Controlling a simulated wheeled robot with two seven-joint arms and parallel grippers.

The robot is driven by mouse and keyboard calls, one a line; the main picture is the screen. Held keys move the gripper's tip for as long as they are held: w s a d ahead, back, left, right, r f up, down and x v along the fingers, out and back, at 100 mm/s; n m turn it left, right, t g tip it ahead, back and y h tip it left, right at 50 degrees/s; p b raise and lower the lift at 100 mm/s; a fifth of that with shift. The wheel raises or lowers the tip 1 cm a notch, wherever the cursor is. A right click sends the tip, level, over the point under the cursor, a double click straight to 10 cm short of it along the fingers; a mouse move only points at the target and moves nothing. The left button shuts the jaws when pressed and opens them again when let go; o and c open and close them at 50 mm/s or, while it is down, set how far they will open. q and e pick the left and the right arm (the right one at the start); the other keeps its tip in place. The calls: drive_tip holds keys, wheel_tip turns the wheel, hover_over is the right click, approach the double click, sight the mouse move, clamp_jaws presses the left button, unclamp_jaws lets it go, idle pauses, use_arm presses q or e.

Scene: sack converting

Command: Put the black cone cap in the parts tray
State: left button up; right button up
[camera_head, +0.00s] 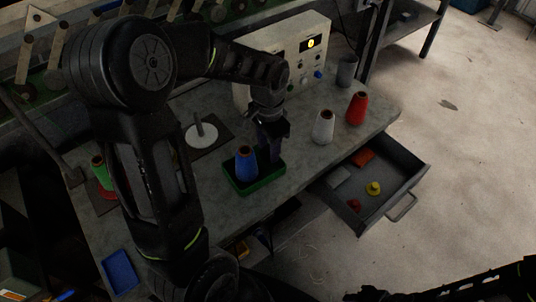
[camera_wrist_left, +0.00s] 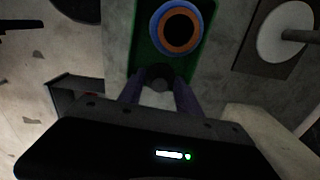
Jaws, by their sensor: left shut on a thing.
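My left gripper (camera_head: 273,148) is over the right part of the green tray (camera_head: 262,185), beside the blue cone (camera_head: 245,166) that stands in it. In the left wrist view my left gripper (camera_wrist_left: 158,88) is shut on a small dark thing (camera_wrist_left: 158,71), apparently the black cone cap, mostly hidden between the fingers. The blue cone (camera_wrist_left: 180,27) and green tray (camera_wrist_left: 146,40) show just beyond the fingertips. I cannot tell whether the cap touches the tray. My right arm (camera_head: 450,287) shows dark at the lower right; its jaws are not clear.
A white cone (camera_head: 323,127) and a red cone (camera_head: 356,108) stand right on the bench. An open drawer (camera_head: 412,180) holds small parts. A blue tray (camera_head: 120,272) lies front left. A white disc with a peg (camera_head: 201,135) and a control box (camera_head: 285,62) stand behind.

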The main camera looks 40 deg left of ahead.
sight(268, 155)
use_arm(q)
drive_tip(key=shift+f, duration=0.1)
drive_tip(key=shift+s+f, duration=0.2)
drive_tip(key=shift+f, duration=1.7)
clamp_jaws()
drive_tip(key=o, duration=0.9)
unclamp_jaws()
drive_tip(key=o, duration=0.4)
drive_tip(key=shift+w, duration=0.15)
drive_tip(key=shift+r, duration=0.1)
wheel_tip(268, 155, up, 12)
drive_tip(key=shift+r+b, duration=0.1)
drive_tip(key=shift+b, duration=0.2)
